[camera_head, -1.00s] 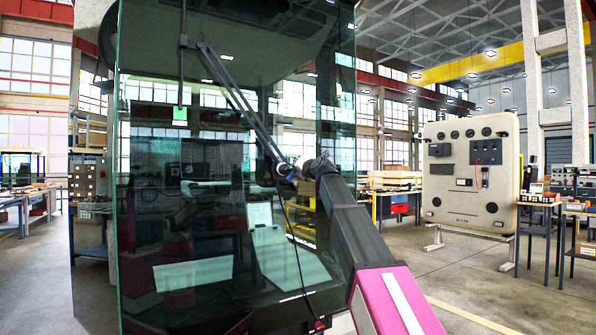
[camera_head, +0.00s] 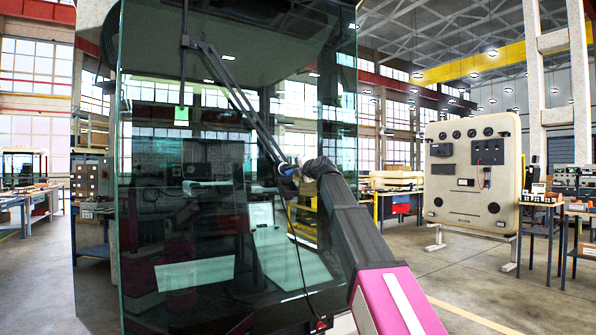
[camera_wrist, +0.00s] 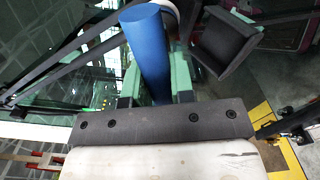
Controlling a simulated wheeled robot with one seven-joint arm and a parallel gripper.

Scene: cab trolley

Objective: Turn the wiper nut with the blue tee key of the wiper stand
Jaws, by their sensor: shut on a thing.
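The blue tee key (camera_wrist: 150,45) stands out as a thick blue bar in the wrist view. My gripper (camera_wrist: 155,78) is shut on it, with green fingers on both sides. In the head view, my gripper (camera_head: 291,171) is at the lower end of the black wiper arm (camera_head: 240,100), in front of the cab glass (camera_head: 200,215); a little blue of the key shows there. The wiper arm also crosses the upper left of the wrist view (camera_wrist: 70,62). I cannot make out the wiper nut or whether the key is seated on it.
A dark block-shaped part (camera_wrist: 226,45) is close to the right of the key in the wrist view. A thin black cable (camera_head: 298,255) hangs below my gripper. A beige instrument panel (camera_head: 470,175) stands well to the right, with open floor before it.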

